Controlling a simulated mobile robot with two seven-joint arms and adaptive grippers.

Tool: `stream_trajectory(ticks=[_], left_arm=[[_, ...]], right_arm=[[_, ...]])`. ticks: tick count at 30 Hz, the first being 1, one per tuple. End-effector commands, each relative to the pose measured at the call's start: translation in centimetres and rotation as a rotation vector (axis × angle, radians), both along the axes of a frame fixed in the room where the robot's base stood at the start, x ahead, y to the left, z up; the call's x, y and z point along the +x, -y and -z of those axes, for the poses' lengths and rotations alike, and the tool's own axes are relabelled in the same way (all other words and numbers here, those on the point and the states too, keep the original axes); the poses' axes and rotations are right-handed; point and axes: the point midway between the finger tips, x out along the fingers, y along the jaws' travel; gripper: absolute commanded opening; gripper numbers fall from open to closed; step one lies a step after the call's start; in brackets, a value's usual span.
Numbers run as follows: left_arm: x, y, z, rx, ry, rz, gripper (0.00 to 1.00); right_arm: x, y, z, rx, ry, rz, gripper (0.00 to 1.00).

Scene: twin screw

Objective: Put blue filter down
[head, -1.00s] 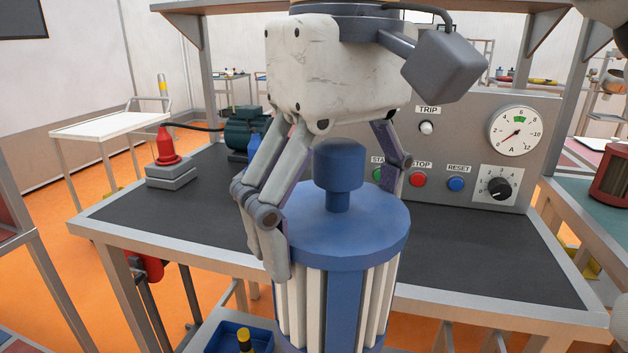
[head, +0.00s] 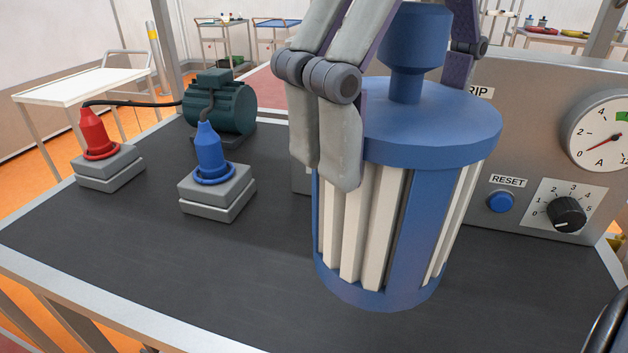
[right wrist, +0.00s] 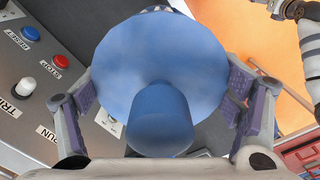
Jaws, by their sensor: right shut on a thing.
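The blue filter (head: 405,225) is a blue cylinder with pale pleats, a wide blue lid and a knob on top. My right gripper (head: 400,128) is shut on it, with fingers on opposite sides of the lid. The filter is upright over the dark table top (head: 230,270); I cannot tell whether its base touches. In the right wrist view the blue lid (right wrist: 160,60) and knob fill the space between the purple-padded fingers (right wrist: 158,95). The far finger is partly hidden in the head view.
A red plug-like cone (head: 95,135) and a blue one (head: 209,152) stand on grey blocks to the left. A dark green motor (head: 220,105) is behind them. The control panel (head: 530,150) stands at the right. The front left table area is clear.

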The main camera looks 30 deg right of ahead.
Motion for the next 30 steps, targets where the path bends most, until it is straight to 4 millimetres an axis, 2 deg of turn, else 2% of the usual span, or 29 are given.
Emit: stream_trajectory(ticks=[9, 12, 19, 24, 30], left_arm=[[-0.1, 0.0, 0.0, 0.0, -0.003, -0.001, 1.0], [-0.1, 0.0, 0.0, 0.0, -0.003, -0.001, 1.0], [-0.1, 0.0, 0.1, 0.0, -0.004, -0.001, 1.0], [0.0, 0.0, 0.0, 0.0, 0.0, 0.0, 1.0], [0.0, 0.0, 0.0, 0.0, 0.0, 0.0, 1.0]], right_arm=[[8.9, 2.4, 4.6, -0.001, -0.007, 0.004, 0.27], [10.7, 2.8, 6.9, 0.0, -0.006, 0.002, 0.27], [13.0, 3.4, 9.9, 0.0, -0.003, 0.002, 0.27], [13.1, 3.4, 12.6, 0.0, -0.001, 0.0, 0.27], [13.1, 3.4, 12.8, 0.0, 0.001, 0.001, 0.27]])
